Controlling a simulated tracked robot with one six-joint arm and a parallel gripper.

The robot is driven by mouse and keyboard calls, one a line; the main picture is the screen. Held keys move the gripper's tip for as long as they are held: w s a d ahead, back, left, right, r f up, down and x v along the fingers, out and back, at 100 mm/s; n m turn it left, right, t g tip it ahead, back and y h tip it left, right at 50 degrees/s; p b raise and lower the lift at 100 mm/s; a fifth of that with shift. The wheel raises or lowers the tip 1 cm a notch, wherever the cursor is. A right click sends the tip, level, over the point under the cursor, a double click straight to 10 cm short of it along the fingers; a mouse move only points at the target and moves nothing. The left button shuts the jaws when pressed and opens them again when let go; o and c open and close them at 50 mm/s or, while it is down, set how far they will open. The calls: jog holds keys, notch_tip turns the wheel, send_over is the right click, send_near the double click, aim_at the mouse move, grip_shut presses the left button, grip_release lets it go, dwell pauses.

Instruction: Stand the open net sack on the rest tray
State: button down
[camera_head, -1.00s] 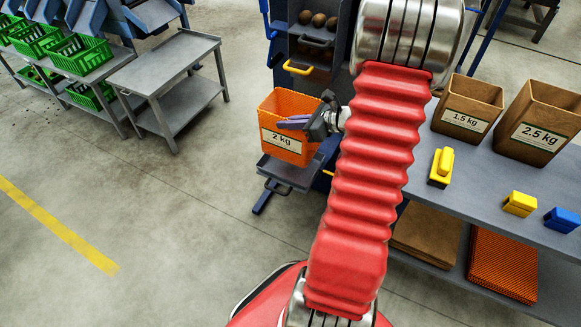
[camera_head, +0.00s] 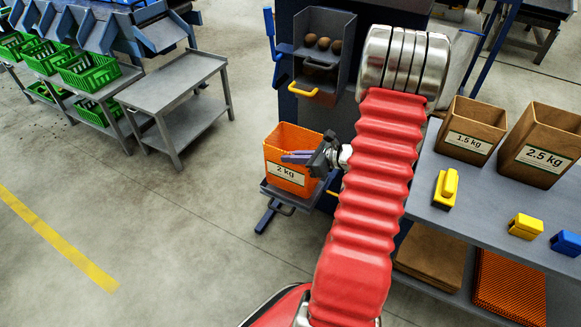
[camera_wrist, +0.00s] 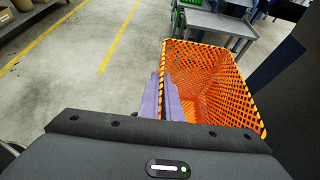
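The open net sack (camera_head: 290,140) is orange mesh with a white "2 kg" label and stands upright, mouth up. Its base is at the dark rest tray (camera_head: 269,189) on the front of the blue machine; I cannot tell whether it touches. My gripper (camera_head: 298,157) comes in from the right, its purple fingers at the sack's wall. In the wrist view the fingers (camera_wrist: 169,97) straddle the near left rim of the sack (camera_wrist: 205,72), close together, with the wall between them. The sack looks empty; its underside is hidden.
Above the tray, a grey chute (camera_head: 323,62) with a yellow handle holds brown potatoes. At right, a grey table (camera_head: 480,205) carries two brown paper sacks (camera_head: 470,130) and yellow and blue tools. A grey cart (camera_head: 175,85) stands at left. The floor between is clear.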

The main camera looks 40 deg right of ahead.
notch_tip(320, 180, down, 4)
jog(key=shift+f, duration=0.1)
dwell(0.4)
jog(key=c, duration=2)
grip_release()
jog(key=v, duration=1.2)
